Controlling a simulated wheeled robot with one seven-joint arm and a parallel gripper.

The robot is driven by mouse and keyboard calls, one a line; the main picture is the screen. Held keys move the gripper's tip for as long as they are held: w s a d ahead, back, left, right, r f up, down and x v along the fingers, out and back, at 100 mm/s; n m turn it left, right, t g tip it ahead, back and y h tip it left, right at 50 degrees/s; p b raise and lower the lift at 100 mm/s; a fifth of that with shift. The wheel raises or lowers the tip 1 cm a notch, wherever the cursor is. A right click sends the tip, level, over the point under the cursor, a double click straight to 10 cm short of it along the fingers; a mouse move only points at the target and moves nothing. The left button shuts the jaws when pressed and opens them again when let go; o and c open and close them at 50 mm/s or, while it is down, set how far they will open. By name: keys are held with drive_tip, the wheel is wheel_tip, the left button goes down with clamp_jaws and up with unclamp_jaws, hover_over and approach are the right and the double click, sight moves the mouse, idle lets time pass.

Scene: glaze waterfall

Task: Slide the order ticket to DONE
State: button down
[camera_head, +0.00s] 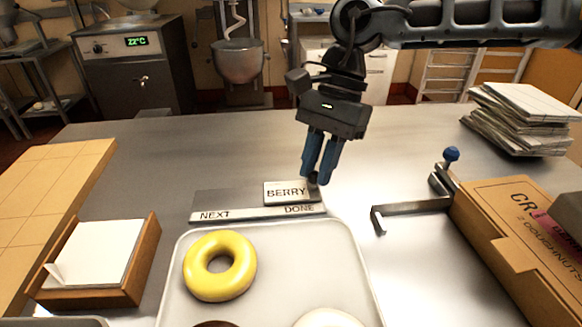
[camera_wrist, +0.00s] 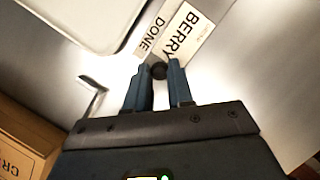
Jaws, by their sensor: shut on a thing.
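The order ticket (camera_head: 286,192) is a white card reading BERRY. It stands at the right end of the ticket rail (camera_head: 240,214), above the word DONE; NEXT is at the rail's left end. The ticket also shows in the wrist view (camera_wrist: 186,34), beside the DONE label. My gripper (camera_head: 318,180) points down at the ticket's right end, its blue fingers shut on a small dark knob (camera_wrist: 158,71) there. The fingers hide part of the knob in the head view.
A tray (camera_head: 362,262) with a yellow ring doughnut (camera_head: 219,265) lies in front of the rail. A metal bracket (camera_head: 410,206) with a blue knob and a cardboard box (camera_head: 520,240) are at right. A wooden paper holder (camera_head: 140,262) is at left. The counter behind the rail is clear.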

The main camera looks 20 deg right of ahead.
drive_tip(key=shift+d, duration=0.25)
drive_tip(key=c, duration=1.2)
unclamp_jaws()
drive_tip(key=shift+c, duration=0.2)
drive_tip(key=shift+o, duration=1.3)
drive_tip(key=v, duration=0.7)
drive_tip(key=shift+r, duration=0.4)
drive_tip(key=shift+d, duration=0.1)
